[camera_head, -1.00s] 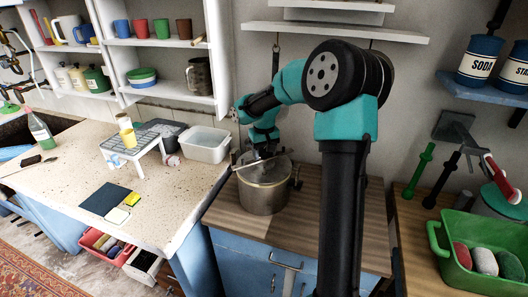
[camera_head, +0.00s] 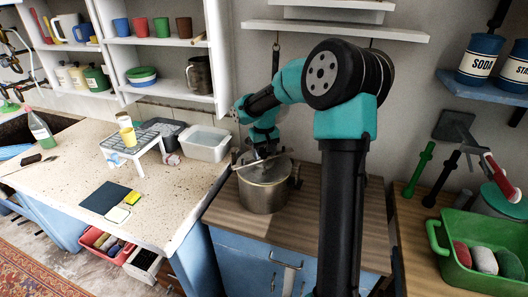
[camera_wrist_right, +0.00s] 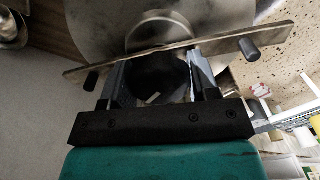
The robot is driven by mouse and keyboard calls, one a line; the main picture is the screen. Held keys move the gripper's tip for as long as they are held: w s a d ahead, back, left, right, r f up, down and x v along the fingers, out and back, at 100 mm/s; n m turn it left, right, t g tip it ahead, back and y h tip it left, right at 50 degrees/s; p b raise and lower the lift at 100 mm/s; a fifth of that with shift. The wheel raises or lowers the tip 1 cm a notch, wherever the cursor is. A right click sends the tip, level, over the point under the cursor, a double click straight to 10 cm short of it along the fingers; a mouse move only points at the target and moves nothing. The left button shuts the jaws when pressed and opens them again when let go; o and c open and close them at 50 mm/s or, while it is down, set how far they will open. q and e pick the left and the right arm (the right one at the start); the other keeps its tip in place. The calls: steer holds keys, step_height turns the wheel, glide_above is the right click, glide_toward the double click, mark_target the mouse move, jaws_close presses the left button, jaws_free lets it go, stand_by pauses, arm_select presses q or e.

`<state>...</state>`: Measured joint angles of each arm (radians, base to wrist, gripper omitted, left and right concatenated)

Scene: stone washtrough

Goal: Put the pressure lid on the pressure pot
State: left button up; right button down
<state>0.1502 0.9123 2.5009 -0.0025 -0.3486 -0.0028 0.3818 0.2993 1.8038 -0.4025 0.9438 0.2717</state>
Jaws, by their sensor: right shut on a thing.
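The pressure pot (camera_head: 264,196) is a metal pot on the wooden counter top in the middle of the head view. The pressure lid (camera_head: 279,168) is a metal disc with a long crossbar, at the pot's mouth. I cannot tell whether it is seated or just above the rim. My right gripper (camera_head: 264,155) is over the lid, pointing down, and is shut on it. In the right wrist view the fingers (camera_wrist_right: 158,75) are at the crossbar, with the lid's disc (camera_wrist_right: 95,28) behind. The bar has dark end knobs. My left gripper is not in view.
A white basin (camera_head: 206,143) and a small rack (camera_head: 136,146) stand on the speckled counter at left. A green crate (camera_head: 463,262) and upright green and black tools stand at right. A shelf hangs above the pot. Bare wood lies right of the pot.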

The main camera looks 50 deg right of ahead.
jaws_free()
stand_by(0.5)
steer(key=shift+r, duration=0.1)
steer(key=shift+r, duration=3.4)
